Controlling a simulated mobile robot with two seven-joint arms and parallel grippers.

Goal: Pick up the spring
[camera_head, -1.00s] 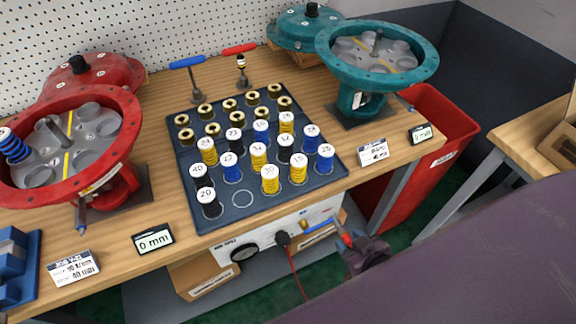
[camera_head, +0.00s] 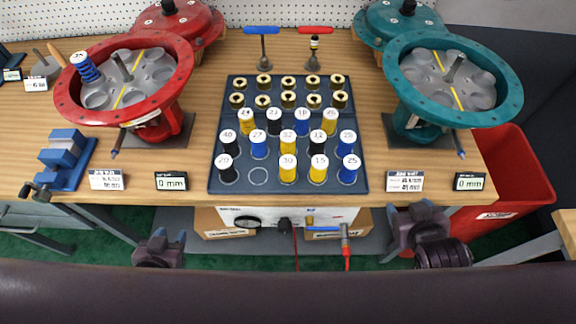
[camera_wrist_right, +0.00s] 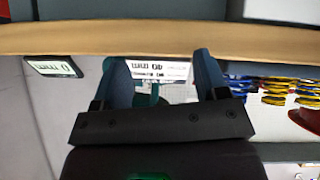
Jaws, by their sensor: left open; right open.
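Several coil springs with numbered white caps stand in rows in a dark tray (camera_head: 216,128): yellow springs (camera_head: 288,170), blue springs (camera_head: 348,172) and black springs (camera_head: 228,172). One place in the front row is empty. A blue spring (camera_head: 87,70) stands in the red housing (camera_head: 72,104) at left. My left gripper (camera_head: 168,240) is below the table's front edge, open, with nothing seen in it. My right gripper (camera_head: 418,208) is in front of the table edge, below the right labels. In the right wrist view its fingers (camera_wrist_right: 162,72) are apart and empty.
A teal housing (camera_head: 400,98) stands at right, its pockets bare of springs. Brass cups (camera_head: 288,99) fill the tray's back rows. Two T-handled tools (camera_head: 263,50) stand behind. A blue vise (camera_head: 66,158), labels and displays (camera_head: 172,181) line the front. A red bin (camera_head: 510,175) is at right.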

